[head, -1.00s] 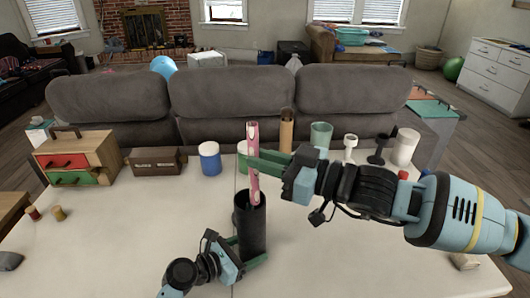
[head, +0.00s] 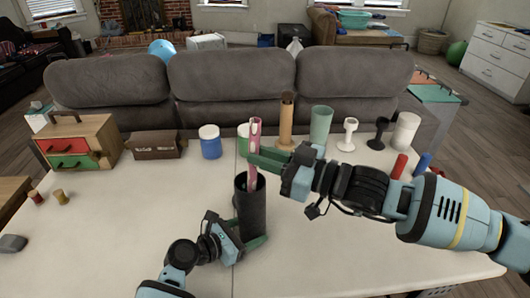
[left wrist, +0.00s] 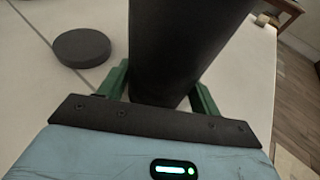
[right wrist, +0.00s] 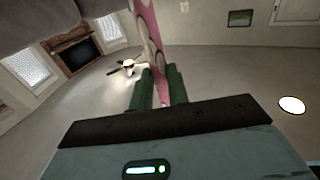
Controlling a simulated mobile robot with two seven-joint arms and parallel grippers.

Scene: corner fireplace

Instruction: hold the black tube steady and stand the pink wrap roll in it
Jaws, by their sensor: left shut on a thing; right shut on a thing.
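The black tube (head: 251,213) stands upright on the white table, and my left gripper (head: 257,241) is shut around its lower part. The tube also fills the top of the left wrist view (left wrist: 180,50), between the green fingers. The pink wrap roll (head: 255,132) is close to upright above the tube, slightly tilted, and its lower end shows at the tube's mouth. How deep it reaches inside is hidden. My right gripper (head: 256,160) is shut on the roll a little above the tube's rim. The patterned roll also shows in the right wrist view (right wrist: 150,40).
Behind stand a blue jar (head: 210,142), a brown tube (head: 286,120), a green cup (head: 320,125) and white and black goblets. A wooden drawer box (head: 100,135) is at left. A dark disc (left wrist: 82,47) lies beside the tube. The table's front left is mostly clear.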

